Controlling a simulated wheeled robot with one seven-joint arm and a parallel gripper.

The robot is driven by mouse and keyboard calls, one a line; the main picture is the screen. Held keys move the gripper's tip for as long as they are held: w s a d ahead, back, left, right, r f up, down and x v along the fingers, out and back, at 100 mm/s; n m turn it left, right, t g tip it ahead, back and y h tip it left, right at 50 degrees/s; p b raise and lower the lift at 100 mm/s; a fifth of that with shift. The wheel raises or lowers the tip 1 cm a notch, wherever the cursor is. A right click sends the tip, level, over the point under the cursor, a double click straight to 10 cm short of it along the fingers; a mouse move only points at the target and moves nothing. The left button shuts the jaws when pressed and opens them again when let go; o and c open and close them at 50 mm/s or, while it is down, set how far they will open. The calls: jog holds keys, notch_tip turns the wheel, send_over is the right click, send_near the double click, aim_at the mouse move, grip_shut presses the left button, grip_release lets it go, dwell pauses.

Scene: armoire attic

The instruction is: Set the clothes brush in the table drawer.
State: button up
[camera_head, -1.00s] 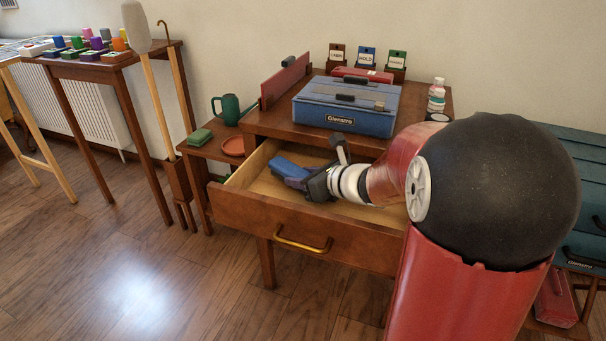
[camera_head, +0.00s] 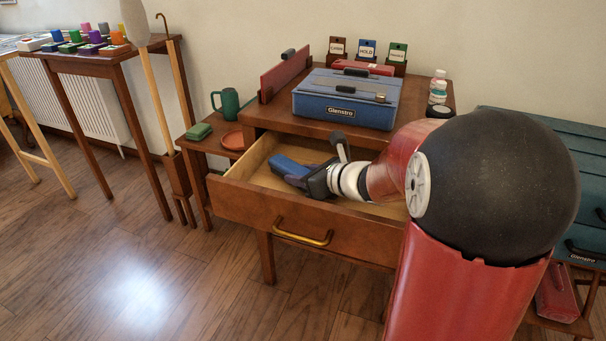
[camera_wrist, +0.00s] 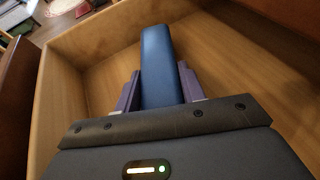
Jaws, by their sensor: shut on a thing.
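The table drawer (camera_head: 226,195) is pulled open under the table top, with bare wood inside. My gripper (camera_head: 296,176) reaches down into the drawer; its purple fingers also show in the wrist view (camera_wrist: 160,92). It is shut on a blue, bar-shaped thing, the clothes brush (camera_wrist: 158,55), which also shows in the head view (camera_head: 287,164). The brush lies inside the drawer's walls, low near the floor; I cannot tell whether it touches the floor. Its near end is hidden between the fingers and by the gripper body.
A blue Glenstro box (camera_head: 345,108) stands on the table top behind the drawer. A white bottle (camera_head: 438,88) is at its right. A small side table at left holds a green mug (camera_head: 229,103) and a red dish (camera_head: 232,140). The drawer floor around the brush is clear.

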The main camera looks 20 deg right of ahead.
jog(key=shift+f, duration=0.15)
jog(key=o, duration=1.2)
